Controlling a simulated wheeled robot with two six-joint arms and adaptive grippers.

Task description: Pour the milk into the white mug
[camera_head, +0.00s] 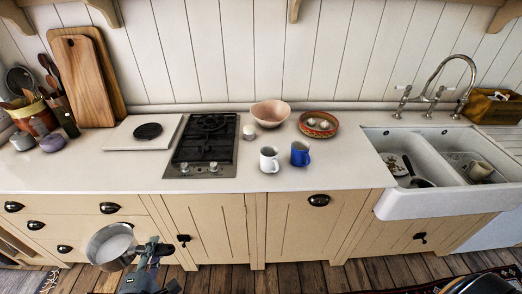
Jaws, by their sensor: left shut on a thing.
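The white mug (265,162) stands upright on the counter, right of the hob and just left of a blue mug (298,155). My left gripper (145,258) is low in front of the cabinets, left of and well below the white mug. It is shut on a steel milk pan (101,257), seemingly by its handle side. The pan looks roughly upright, with a pale surface inside that looks like milk. The exact grip is hard to make out. My right gripper is not in view.
The counter (310,180) is clear in front of the mugs. Behind them are a small white item (249,132), a pink bowl (270,113) and an orange bowl (326,128). The black hob (205,145) is left, the sink (415,203) right. The counter edge lies above the pan.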

